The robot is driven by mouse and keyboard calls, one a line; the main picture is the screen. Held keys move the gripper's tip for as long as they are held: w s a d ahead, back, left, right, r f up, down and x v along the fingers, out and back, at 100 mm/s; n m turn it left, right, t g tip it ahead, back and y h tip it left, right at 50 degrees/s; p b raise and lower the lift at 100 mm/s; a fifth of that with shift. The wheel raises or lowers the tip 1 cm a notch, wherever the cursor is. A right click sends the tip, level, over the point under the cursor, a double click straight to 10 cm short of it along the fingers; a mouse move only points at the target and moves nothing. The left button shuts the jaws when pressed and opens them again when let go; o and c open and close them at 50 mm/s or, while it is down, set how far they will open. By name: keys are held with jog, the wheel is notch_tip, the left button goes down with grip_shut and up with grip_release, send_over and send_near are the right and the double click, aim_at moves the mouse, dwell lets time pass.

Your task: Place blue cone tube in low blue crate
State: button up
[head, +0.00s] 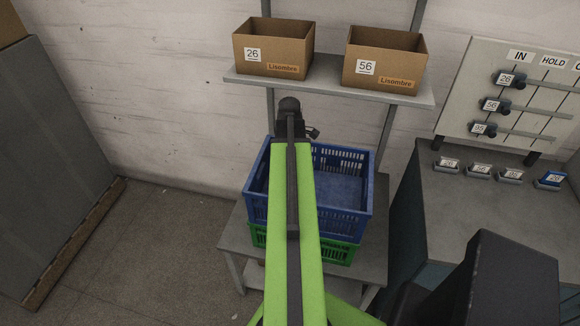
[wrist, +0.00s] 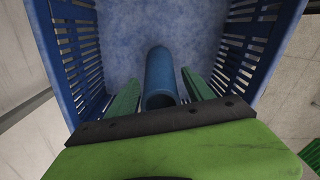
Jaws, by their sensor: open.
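The blue cone tube (wrist: 160,72) is in the wrist view, inside the blue crate (wrist: 118,45), with its open end toward me. It lies between the two green fingers of my gripper (wrist: 162,76), which is open, with a gap on each side of the tube. I cannot tell whether the tube rests on the crate floor. In the head view the blue crate (head: 343,204) sits on top of a green crate (head: 338,251). My arm covers part of the blue crate there, and the tube and fingertips are hidden.
The crates stand on a small grey table (head: 375,262). A shelf (head: 330,88) above holds two cardboard boxes (head: 273,50) (head: 384,60). A peg board (head: 510,95) and a bench (head: 460,215) with several small labelled blocks are at right.

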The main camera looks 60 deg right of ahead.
jog(key=shift+r, duration=0.1)
notch_tip(320, 180, up, 12)
jog(key=p, duration=1.2)
jog(key=shift+d+r, duration=0.1)
jog(key=shift+r, duration=0.05)
jog(key=shift+w, duration=0.1)
jog(key=w+a+m, duration=0.2)
jog(key=w+a, duration=0.7)
jog(key=a, duration=0.4)
jog(key=w+a+m, duration=0.2)
jog(key=w+a, duration=0.7)
jog(key=a, duration=0.4)
jog(key=w+a+m, duration=0.3)
jog(key=a, duration=2.1)
